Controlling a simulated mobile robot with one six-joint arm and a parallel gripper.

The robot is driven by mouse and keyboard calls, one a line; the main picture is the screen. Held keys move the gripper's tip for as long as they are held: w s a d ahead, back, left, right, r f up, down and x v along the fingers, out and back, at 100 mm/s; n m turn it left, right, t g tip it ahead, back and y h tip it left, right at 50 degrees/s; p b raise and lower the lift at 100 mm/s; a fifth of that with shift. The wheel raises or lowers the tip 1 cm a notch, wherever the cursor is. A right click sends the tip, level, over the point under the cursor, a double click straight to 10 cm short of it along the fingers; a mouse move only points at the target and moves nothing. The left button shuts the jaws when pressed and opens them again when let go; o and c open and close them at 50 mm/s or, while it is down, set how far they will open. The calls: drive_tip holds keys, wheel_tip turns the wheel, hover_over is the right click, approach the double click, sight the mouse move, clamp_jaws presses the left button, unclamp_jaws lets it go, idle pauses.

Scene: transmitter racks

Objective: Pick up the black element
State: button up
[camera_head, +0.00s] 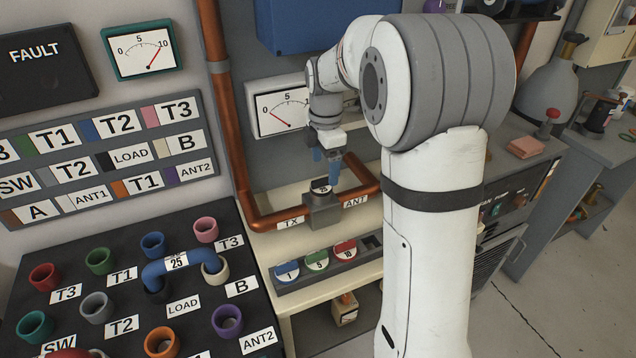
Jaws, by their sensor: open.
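The black element (321,186) sits in the top of a grey metal block (322,212) on the copper line, between the TX and ANT labels. It has a dark face with a white label, too small to read. My gripper (327,168) points down just above and slightly behind it in the head view, with its blue fingers apart and nothing visible between them. Whether the fingertips touch the element cannot be told.
A grey tray (370,250) in front holds blue, green and red elements. Copper pipe (245,180) runs around the block on the cream shelf. A gauge (279,105) is on the wall behind. A patch panel (120,255) with a blue U-link (176,266) stands at left.

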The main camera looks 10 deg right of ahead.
sight(321, 179)
drive_tip(key=f, duration=0.8)
drive_tip(key=shift+w+a+p, duration=0.2)
drive_tip(key=shift+a+p, duration=0.15)
drive_tip(key=shift+p, duration=0.05)
drive_tip(key=shift+r, duration=0.1)
drive_tip(key=c, duration=1.1)
